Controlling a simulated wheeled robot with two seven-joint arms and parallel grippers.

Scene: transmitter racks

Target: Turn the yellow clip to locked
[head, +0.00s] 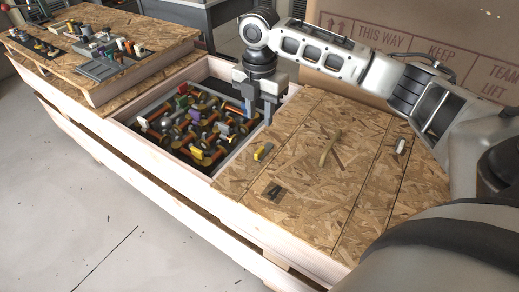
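A small yellow piece (259,154) with a dark part beside it lies on the chipboard top, just right of the open bay. Another small yellowish piece (196,153) shows among the parts in the bay (158,105). I cannot tell which is the task's yellow clip, nor its locked or unlocked position. My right gripper (258,113) points down over the bay's right side, its two grey fingers apart with nothing visible between them. It is above and apart from the yellow piece on the board. My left gripper is out of view.
The bay holds several crossing orange-brown rods and coloured clips, one purple (195,115). A wooden stick (329,148), a dark plate (274,191) and a white piece (400,146) lie on the board. A raised panel (130,72) with parts stands left; a large cardboard box (440,40) stands behind.

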